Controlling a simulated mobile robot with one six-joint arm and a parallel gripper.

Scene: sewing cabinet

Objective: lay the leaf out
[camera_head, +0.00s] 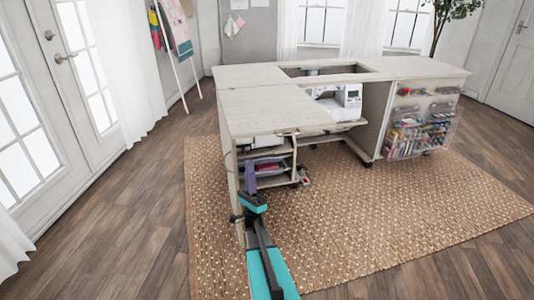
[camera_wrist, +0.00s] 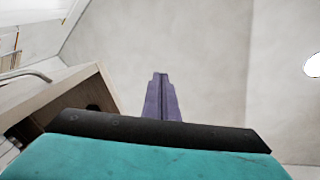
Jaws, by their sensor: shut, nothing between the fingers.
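The sewing cabinet (camera_head: 371,122) stands on the rug with its pale wooden top. A broad pale leaf (camera_head: 268,108) lies flat, level with the top, and reaches toward me at the front left. My gripper (camera_head: 248,172) is upright below the leaf's front edge, in front of the open shelves. Its purple fingers also show in the wrist view (camera_wrist: 161,98), shut together and empty, pointing up the picture. I cannot tell whether they touch the cabinet. A wooden edge (camera_wrist: 75,98) with a dark hole shows left of the fingers, apart from them in the picture.
A white sewing machine (camera_head: 340,102) sits in the cabinet below the top. A door with clear bins (camera_head: 418,130) stands open at the right. The woven rug (camera_head: 400,215) is clear to the right, and the wood floor (camera_head: 120,220) is clear to the left.

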